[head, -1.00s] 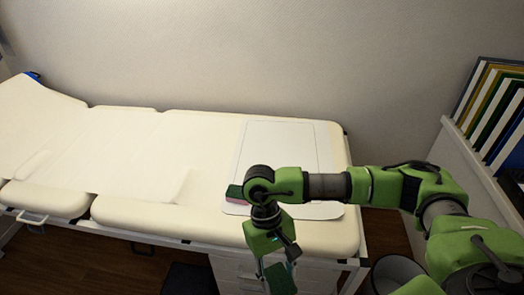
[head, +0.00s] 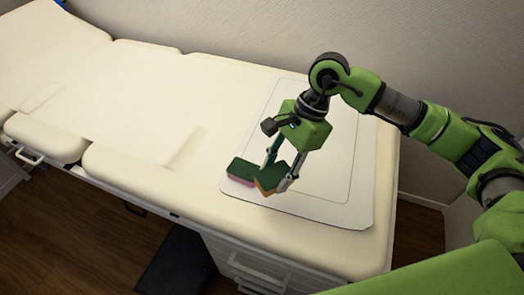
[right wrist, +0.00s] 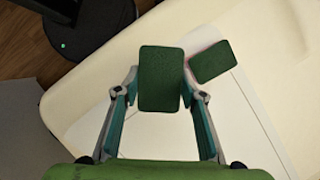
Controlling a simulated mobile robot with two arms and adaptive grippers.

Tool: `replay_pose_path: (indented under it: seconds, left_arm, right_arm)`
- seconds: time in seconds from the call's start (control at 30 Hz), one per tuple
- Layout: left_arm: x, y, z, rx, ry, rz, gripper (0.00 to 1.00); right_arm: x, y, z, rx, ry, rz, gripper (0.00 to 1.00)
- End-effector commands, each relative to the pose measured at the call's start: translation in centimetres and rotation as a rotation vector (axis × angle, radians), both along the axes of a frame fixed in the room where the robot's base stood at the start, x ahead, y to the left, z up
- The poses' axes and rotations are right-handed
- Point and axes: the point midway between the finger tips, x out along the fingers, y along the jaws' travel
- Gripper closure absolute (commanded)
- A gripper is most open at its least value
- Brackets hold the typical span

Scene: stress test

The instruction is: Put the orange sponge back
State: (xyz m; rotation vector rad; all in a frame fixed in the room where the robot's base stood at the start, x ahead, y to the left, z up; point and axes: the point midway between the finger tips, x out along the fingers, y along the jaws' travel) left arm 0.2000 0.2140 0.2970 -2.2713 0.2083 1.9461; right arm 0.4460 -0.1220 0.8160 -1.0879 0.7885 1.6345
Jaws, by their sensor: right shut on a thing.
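The orange sponge (head: 268,182) has a dark green top and an orange side. My right gripper (head: 273,178) is shut on it, one finger on each side, over the front left part of a white mat (head: 345,212) on the padded couch. I cannot tell whether the sponge touches the mat. In the right wrist view the held sponge (right wrist: 160,78) shows its green face between the fingers (right wrist: 160,100). A pink sponge with a green top (head: 238,176) lies just left of it at the mat's edge; it also shows in the right wrist view (right wrist: 210,62). My left gripper is out of view.
The cream couch (head: 150,110) is clear to the left, and most of the mat behind the gripper is bare. A wall (head: 270,35) stands behind. A white drawer unit (head: 250,270) is under the couch's front edge, with a dark object (head: 175,262) on the floor.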

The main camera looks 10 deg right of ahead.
Motion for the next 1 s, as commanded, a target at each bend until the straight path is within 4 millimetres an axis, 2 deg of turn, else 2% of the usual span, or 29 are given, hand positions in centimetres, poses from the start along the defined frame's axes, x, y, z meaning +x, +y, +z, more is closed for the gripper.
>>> replay_pose_path:
  seconds: [0.03, 0.23, 0.7, 1.0]
  left_arm:
    - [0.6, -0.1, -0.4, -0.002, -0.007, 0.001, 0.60]
    - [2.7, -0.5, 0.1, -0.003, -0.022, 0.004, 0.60]
    - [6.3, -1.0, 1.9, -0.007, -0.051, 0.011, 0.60]
    - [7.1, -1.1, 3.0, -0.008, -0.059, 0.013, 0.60]
  right_arm:
    - [0.5, 0.5, -0.2, 0.002, -0.004, -0.077, 0.80]
    - [2.3, 2.1, 1.1, 0.004, -0.006, -0.392, 0.80]
    - [5.1, 5.6, 4.3, 0.006, -0.007, -1.068, 0.80]
    - [5.8, 6.4, 5.5, 0.004, 0.000, -1.286, 0.80]
